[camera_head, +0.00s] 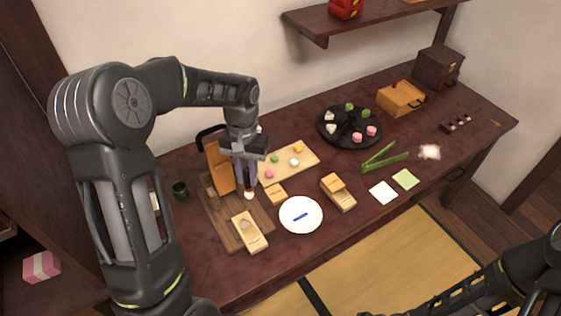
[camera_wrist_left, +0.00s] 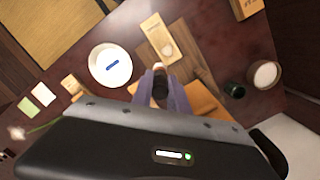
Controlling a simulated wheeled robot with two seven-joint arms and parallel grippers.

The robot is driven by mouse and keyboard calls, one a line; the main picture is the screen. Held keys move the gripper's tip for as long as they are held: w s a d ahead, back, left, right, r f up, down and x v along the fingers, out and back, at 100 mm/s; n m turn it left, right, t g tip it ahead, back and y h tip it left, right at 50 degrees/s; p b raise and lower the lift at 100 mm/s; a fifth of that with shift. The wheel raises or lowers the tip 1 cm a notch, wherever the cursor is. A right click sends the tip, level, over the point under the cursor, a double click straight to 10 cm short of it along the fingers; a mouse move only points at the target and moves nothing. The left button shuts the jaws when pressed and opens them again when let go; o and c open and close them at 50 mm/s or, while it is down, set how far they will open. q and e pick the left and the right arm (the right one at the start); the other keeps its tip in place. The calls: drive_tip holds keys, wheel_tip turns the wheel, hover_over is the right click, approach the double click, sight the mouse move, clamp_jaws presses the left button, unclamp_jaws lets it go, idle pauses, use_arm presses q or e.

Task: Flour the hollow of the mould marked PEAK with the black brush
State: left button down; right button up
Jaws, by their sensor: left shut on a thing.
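My left gripper (camera_head: 246,172) is shut on the black brush, upright above the dark wooden board (camera_head: 222,222). The brush's pale tip (camera_head: 249,195) points down, near the board's right part; it also shows between the fingers in the left wrist view (camera_wrist_left: 163,68). Most of the handle is hidden. A pale wooden mould (camera_head: 250,231) with a hollow lies on the board, in front of the brush and apart from it. The wrist view shows it too (camera_wrist_left: 158,36). Another mould (camera_head: 338,192) lies to the right. Their markings are too small to read. My right gripper is out of view.
A white plate (camera_head: 300,229) with a blue item is right of the board. A small wooden block (camera_head: 275,194) lies behind it. A tray of sweets (camera_head: 308,153), a round black dish (camera_head: 332,141), green tongs (camera_head: 384,157) and a dark cup (camera_head: 180,190) stand around.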

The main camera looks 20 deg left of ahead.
use_arm(q)
drive_tip(key=shift+m, duration=0.9)
drive_tip(key=s+f, duration=0.1)
drive_tip(key=s+a+f, duration=0.1)
drive_tip(key=s+f, duration=0.1)
drive_tip(key=shift+f, duration=0.25)
drive_tip(key=shift+s, duration=0.1)
drive_tip(key=shift+f+b, duration=2)
drive_tip(key=shift+f, duration=0.9)
drive_tip(key=shift+f+b, duration=0.95)
drive_tip(key=shift+f, duration=0.2)
drive_tip(key=shift+d, duration=0.1)
drive_tip(key=shift+s+a, duration=0.2)
drive_tip(key=shift+a, duration=0.05)
